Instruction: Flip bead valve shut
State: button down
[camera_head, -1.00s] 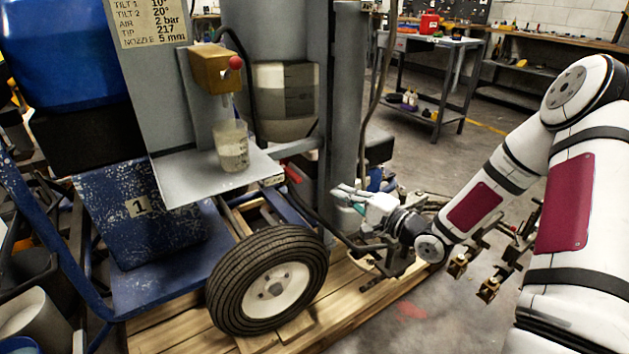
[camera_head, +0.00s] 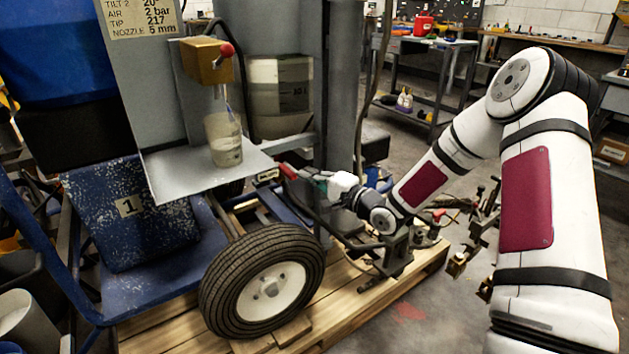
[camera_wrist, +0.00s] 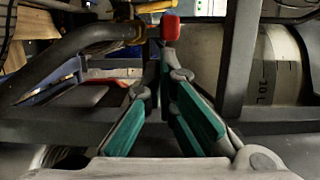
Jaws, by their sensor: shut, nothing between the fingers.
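A brass valve block (camera_head: 200,62) with a red ball knob (camera_head: 226,49) is fixed to the grey panel. A thin stream runs from its outlet into a clear cup (camera_head: 225,145) on a grey shelf. A small red handle (camera_head: 288,171) sits low beside the frame. A red grip on a brass-coloured fitting (camera_wrist: 171,28) shows in the wrist view, just beyond my fingertips. I cannot tell for certain which is the bead valve. My gripper (camera_head: 312,177) is shut and empty, its teal fingers together (camera_wrist: 163,62). Contact with the red grip is unclear.
A dark hose (camera_wrist: 75,45) and frame bars (camera_wrist: 238,60) stand close around my fingers. A marked tank (camera_wrist: 275,65) is at the right there. A tyre (camera_head: 262,280) and wooden pallet (camera_head: 350,310) lie below.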

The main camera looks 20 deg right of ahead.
jog(key=shift+s+a, duration=0.1)
dwell(0.3)
jog(key=shift+s+a+m+h, duration=0.15)
jog(key=shift+m+h, duration=0.15)
jog(key=shift+h, duration=0.1)
jog(key=shift+s+a+m+t+h, duration=0.15)
jog(key=shift+a+m+t+h, duration=0.15)
jog(key=shift+t+h, duration=0.15)
jog(key=w+a+m+t+h+b, duration=0.1)
jog(key=a+m+h+b, duration=0.5)
jog(key=a, duration=0.8)
jog(key=shift+w+h+b, duration=0.45)
jog(key=shift+h+b, duration=0.6)
jog(key=shift+h, duration=0.8)
jog(key=shift+a+t, duration=0.1)
jog(key=shift+t, duration=0.15)
